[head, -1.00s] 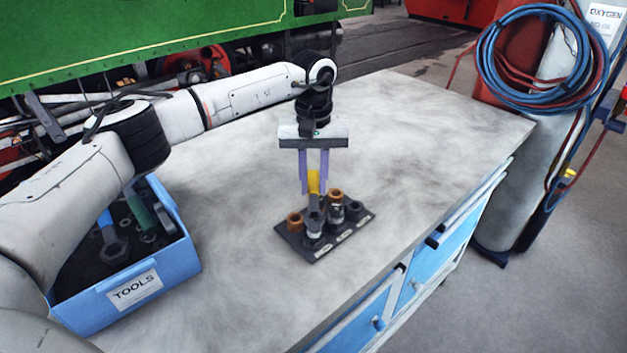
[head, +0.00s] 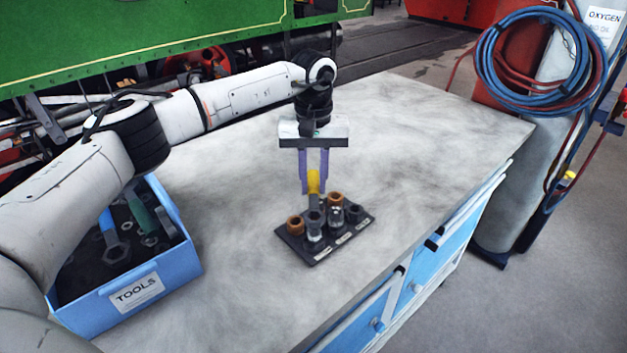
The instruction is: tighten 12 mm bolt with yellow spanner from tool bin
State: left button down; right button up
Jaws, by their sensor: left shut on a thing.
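My left gripper (head: 313,184) is shut on the yellow spanner (head: 314,183) above the bolt board. The spanner's yellow handle shows between the purple fingers, and its grey end points down at a bolt in the front middle. Whether it sits around the bolt head or only over it, I cannot tell. The dark bolt board (head: 290,240) holds several bolts and nuts, some copper-coloured and some grey, with small labels along its front. The blue tool bin (head: 180,262), marked TOOLS, stands at the left with a blue-handled and a green-handled tool in it. My right gripper is not in view.
The grey worktop (head: 420,130) is clear around the board and behind it. A grey cylinder (head: 515,190) with coiled blue and red hoses (head: 490,70) stands beyond. A green tram side (head: 130,35) runs behind.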

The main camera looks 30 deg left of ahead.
pick_arm(q)
jog(key=shift+r, duration=0.15)
jog(key=shift+r+p, duration=0.65)
jog(key=shift+r, duration=0.75)
